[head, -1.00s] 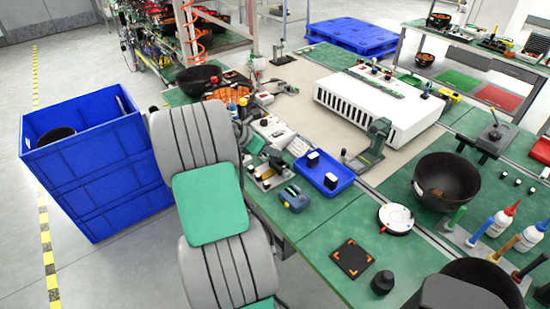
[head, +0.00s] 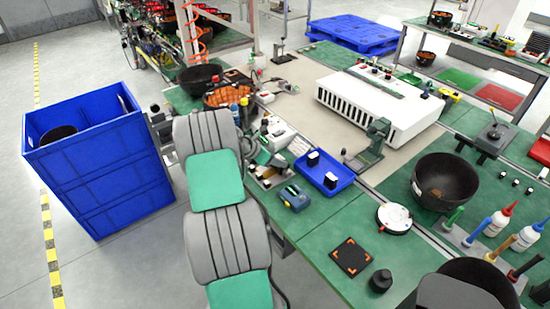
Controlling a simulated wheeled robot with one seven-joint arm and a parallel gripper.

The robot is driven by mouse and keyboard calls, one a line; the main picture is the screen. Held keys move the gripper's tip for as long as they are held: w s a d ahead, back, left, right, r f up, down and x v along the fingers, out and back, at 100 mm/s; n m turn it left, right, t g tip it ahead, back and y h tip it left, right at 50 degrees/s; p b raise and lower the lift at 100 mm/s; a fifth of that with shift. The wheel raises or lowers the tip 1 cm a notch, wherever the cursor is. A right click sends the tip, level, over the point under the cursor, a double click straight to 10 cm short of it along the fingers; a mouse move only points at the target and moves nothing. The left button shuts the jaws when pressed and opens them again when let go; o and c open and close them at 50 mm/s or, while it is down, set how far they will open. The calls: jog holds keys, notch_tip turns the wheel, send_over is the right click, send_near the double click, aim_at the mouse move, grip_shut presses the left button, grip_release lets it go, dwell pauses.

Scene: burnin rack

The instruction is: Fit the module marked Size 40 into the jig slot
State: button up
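My arm rises from the bottom and its grey and green links hide part of the bench. A small green and grey part of my wrist (head: 263,156) shows to the right of the upper link, over the bench's left edge. My gripper's fingers are too small and covered to make out, and I cannot tell what they hold. Two dark modules with pale faces, a rear one (head: 313,158) and a front one (head: 331,180), stand apart in a blue tray (head: 343,186). Their size marks are not readable. A small fixture (head: 268,181), possibly the jig, sits below my wrist; its slot is not clear.
A blue and grey device (head: 294,198) stands in front of the tray. A green clamp stand (head: 376,140) and a white vented unit (head: 375,100) are behind it. A tall blue bin (head: 95,165) stands on the floor at left.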

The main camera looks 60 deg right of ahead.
jog(key=w+a+r+m+t+y+b, duration=0.1)
jog(key=w+a+r+m+t, duration=0.1)
jog(key=w+a+r, duration=0.6)
jog(key=w+a+r+m+t+b, duration=0.15)
jog(key=w+a+r, duration=0.25)
jog(key=a, duration=0.7)
jog(key=w+a+r+m+t+y, duration=0.1)
jog(key=a+r+m, duration=0.1)
jog(key=a, duration=0.6)
jog(key=w+a+r+m+t+y, duration=0.1)
jog(key=w+a+t, duration=0.1)
jog(key=a, duration=0.6)
jog(key=s+a+m+y, duration=0.1)
jog(key=s+a+m, duration=0.1)
jog(key=a, duration=0.5)
jog(key=s+a+m+t+y, duration=0.1)
jog(key=s+a+m+y, duration=0.1)
jog(key=s+a, duration=0.2)
jog(key=s+a+m+y, duration=0.2)
jog(key=s+a, duration=0.1)
jog(key=a, duration=0.7)
jog(key=shift+a+p, duration=0.4)
